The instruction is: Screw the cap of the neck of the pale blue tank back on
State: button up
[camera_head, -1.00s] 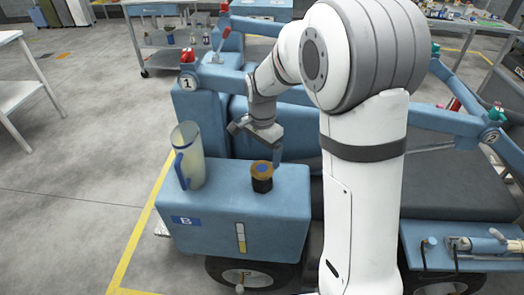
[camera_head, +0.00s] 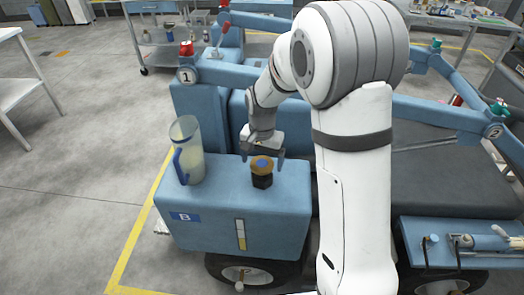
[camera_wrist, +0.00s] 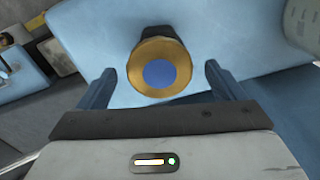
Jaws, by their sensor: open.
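The pale blue tank (camera_head: 208,220) carries a "B" label and a sight gauge on its front. On its top stands a dark neck (camera_head: 261,181) with a gold cap (camera_head: 262,165) that has a blue centre. The cap sits over the neck in the wrist view (camera_wrist: 159,68), where part of the dark neck (camera_wrist: 155,32) shows behind it. Whether the cap is threaded on cannot be told. My gripper (camera_head: 263,157) points down at the cap, its fingers open on either side. In the wrist view the open fingers (camera_wrist: 159,85) flank the cap with gaps, not touching it.
A clear jug with a blue handle (camera_head: 187,152) stands on the tank top, left of the neck; it also shows at the wrist view's upper right (camera_wrist: 301,25). A post marked 1 with a red top (camera_head: 187,62) rises behind. A wheel (camera_head: 250,270) is below.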

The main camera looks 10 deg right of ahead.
jog(key=shift+f, duration=0.1)
jog(key=shift+c, duration=0.3)
jog(key=c, duration=1)
jog(key=m, duration=0.5)
jog(key=shift+c, duration=0.3)
jog(key=shift+m, duration=0.3)
jog(key=shift+m, duration=0.4)
jog(key=m, duration=0.4)
jog(key=shift+b, duration=0.35)
